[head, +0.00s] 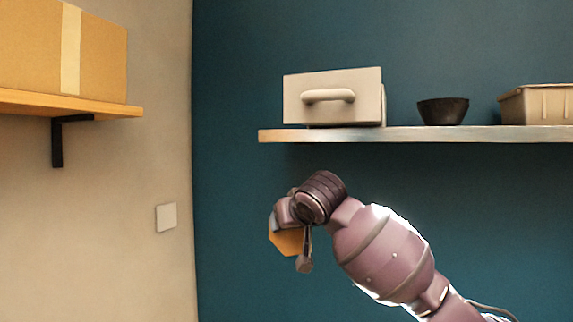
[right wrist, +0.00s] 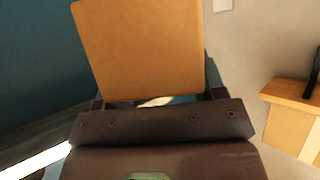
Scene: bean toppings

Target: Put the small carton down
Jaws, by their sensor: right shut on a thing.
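The small carton (head: 284,243) is plain orange-brown and hangs in the air in the head view, partly hidden by my right gripper (head: 290,238). In the right wrist view the carton (right wrist: 140,50) shows one flat broad face just beyond the gripper's dark body. My right gripper (right wrist: 158,100) is shut on the carton, with its fingers at either side of the near edge. The gripper and carton are below the wall shelf in the head view, in front of the blue wall. My left gripper is not in view.
The wall shelf (head: 430,135) bears a white box with a handle (head: 300,108), a dark bowl (head: 443,111) and a beige bin (head: 540,107). A wooden shelf (head: 70,104) with a taped cardboard box (head: 100,50) is at left. The wall has a switch plate (head: 166,217).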

